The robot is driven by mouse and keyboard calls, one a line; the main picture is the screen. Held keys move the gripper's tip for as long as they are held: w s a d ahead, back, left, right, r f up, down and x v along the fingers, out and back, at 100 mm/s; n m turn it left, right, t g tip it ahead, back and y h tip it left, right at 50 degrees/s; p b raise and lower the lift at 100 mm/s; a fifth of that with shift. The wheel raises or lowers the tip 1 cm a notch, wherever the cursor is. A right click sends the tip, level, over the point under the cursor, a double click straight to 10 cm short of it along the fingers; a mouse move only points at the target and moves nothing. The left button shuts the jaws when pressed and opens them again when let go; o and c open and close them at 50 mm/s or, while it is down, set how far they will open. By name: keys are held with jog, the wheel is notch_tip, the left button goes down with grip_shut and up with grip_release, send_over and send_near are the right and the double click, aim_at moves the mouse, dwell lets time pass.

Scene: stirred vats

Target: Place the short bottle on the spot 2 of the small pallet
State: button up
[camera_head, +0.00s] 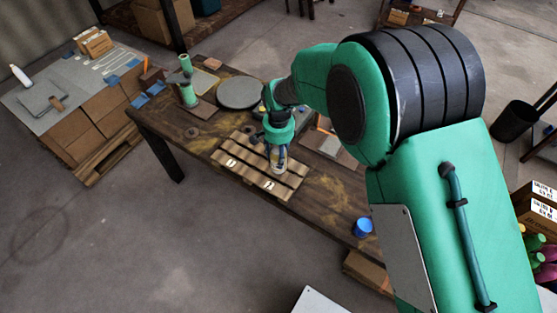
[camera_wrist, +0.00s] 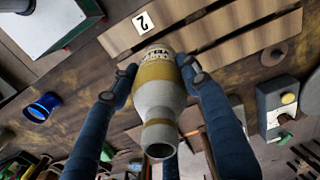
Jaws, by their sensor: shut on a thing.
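The short bottle (camera_wrist: 158,95) is pale grey with a yellow label, and its open neck points toward the wrist camera. My gripper (camera_wrist: 157,72) is shut on its sides with both blue fingers. The head view also shows the bottle (camera_head: 279,160) below my gripper (camera_head: 278,142), over the right part of the small pallet (camera_head: 232,178). The pallet is wooden with slats. In the wrist view, the white tag of spot 2 (camera_wrist: 143,22) lies just beyond the bottle's base. I cannot tell whether the base touches the pallet.
The pallet lies on a dark wooden table (camera_head: 325,205). A grey round plate (camera_head: 239,92) and a green stand (camera_head: 188,90) are behind it. A blue cup (camera_head: 362,227) stands near the right end. A box-like device (camera_head: 327,143) is right of my gripper.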

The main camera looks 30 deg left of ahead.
jog(key=shift+f+b, duration=0.4)
jog(key=shift+f, duration=1.2)
jog(key=shift+f, duration=0.1)
jog(key=o, duration=1.5)
notch_tip(320, 180, up, 12)
jog(key=shift+r+p, duration=0.1)
jog(key=shift+p, duration=1.1)
